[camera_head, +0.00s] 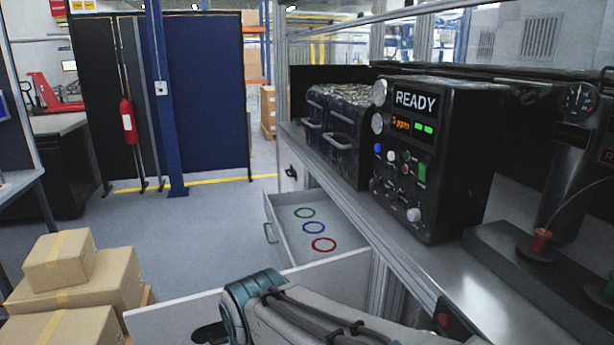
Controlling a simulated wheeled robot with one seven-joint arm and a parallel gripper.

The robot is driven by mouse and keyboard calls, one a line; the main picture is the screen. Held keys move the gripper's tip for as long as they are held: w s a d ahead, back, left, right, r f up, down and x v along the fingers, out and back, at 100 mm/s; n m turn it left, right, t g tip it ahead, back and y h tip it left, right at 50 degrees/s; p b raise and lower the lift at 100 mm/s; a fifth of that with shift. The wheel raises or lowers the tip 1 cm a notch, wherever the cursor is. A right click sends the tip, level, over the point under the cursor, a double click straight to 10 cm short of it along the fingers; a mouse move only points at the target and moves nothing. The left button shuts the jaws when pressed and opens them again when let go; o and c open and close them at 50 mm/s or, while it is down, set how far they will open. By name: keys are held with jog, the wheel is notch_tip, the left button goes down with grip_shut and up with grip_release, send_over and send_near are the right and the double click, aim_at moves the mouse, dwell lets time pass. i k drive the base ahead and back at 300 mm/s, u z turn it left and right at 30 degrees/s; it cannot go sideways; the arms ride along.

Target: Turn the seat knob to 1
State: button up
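A black instrument box (455,140) stands on the grey bench at right of centre. Its front has a lit READY display (416,101), an orange readout and two green lamps. Below them are small controls, including a blue button (378,148), a green switch (422,172) and a pale round knob (414,215) at the lower right. Labels are too small to read, so I cannot tell which control is the seat knob or where it points. My arm crosses the bottom centre, below and left of the box. My gripper is not visible.
An open drawer (283,210) holds green, blue and red rings. A pale panel (170,318) stands near my arm. Black cases (335,125) sit left of the box; a gauge stand (565,150) stands to its right. Cartons (60,262) are at lower left.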

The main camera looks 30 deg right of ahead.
aim_at(374, 182)
jog(key=z, duration=0.55)
jog(key=i, duration=1)
jog(key=z, duration=0.7)
